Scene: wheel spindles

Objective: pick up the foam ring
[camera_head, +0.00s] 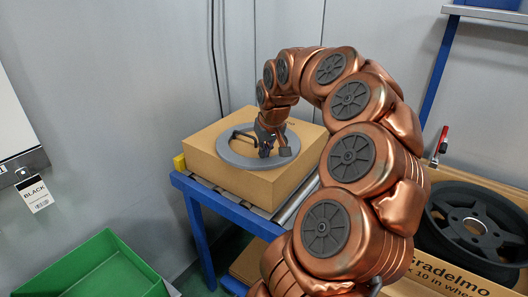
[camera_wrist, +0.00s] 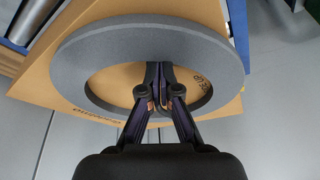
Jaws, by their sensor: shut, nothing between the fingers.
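The grey foam ring (camera_head: 228,154) lies flat on top of a closed cardboard box (camera_head: 205,166). In the wrist view the foam ring (camera_wrist: 85,50) spans most of the upper picture, with the box top (camera_wrist: 120,82) showing through its hole. My gripper (camera_head: 272,150) is over the ring, reaching down at its right part in the head view. In the wrist view my gripper (camera_wrist: 160,98) has its fingers together over the ring's opening, with nothing between them. Whether the fingertips touch the box or the ring I cannot tell. My gripper hides part of the ring.
The box stands on a blue-framed roller table (camera_head: 195,193). A green bin (camera_head: 95,270) is at the lower left. A black wheel (camera_head: 475,225) sits in an open carton (camera_head: 440,277) at the right. Grey walls stand behind and left of the table.

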